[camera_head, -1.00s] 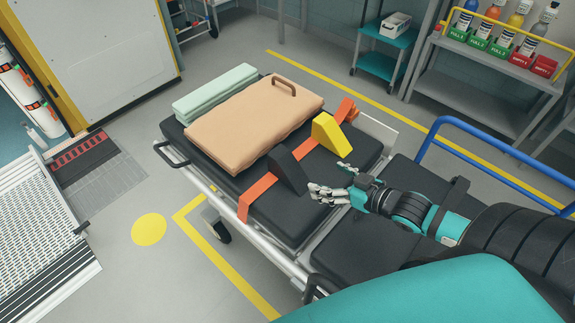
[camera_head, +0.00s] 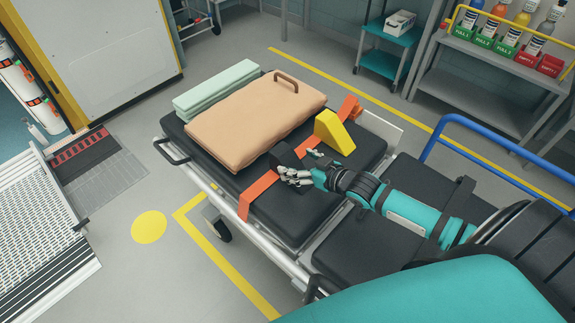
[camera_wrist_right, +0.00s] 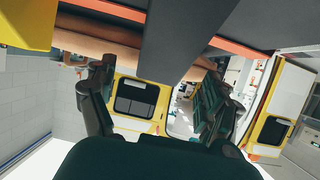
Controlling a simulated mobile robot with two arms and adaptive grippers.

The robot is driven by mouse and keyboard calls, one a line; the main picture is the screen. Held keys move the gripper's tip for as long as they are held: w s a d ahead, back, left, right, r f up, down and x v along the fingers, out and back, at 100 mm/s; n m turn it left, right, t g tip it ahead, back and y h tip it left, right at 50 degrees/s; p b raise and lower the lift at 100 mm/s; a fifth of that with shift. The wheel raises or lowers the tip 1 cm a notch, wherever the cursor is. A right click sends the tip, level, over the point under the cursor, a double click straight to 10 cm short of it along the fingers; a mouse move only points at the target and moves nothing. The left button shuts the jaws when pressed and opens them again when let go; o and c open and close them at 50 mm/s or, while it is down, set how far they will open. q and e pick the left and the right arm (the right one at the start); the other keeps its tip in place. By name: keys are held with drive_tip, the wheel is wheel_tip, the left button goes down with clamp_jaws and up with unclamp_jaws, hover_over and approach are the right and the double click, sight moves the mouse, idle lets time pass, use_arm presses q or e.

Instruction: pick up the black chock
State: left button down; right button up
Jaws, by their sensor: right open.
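The black chock (camera_head: 284,158) is a dark wedge standing on the black stretcher mattress, beside the yellow chock (camera_head: 333,132). My right gripper (camera_head: 298,166) is at the chock's near right side, with its fingers open and partly covering it. In the right wrist view, the chock (camera_wrist_right: 170,45) hangs down as a dark grey shape between the two spread fingers of the gripper (camera_wrist_right: 160,72). I cannot tell whether a finger touches it. The yellow chock (camera_wrist_right: 25,22) also shows at the upper left there. My left gripper is not in view.
An orange strap (camera_head: 262,184) crosses the mattress under the chocks. A tan padded case (camera_head: 250,125) with a handle lies close behind the black chock, and mint folded pads (camera_head: 215,90) lie beyond. A blue rail (camera_head: 480,140) stands at the right. The near mattress section is bare.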

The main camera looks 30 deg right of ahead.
sight(292, 163)
drive_tip(key=x, duration=0.5)
drive_tip(key=shift+a+f, duration=0.1)
drive_tip(key=shift+f, duration=0.15)
drive_tip(key=shift+s, duration=0.1)
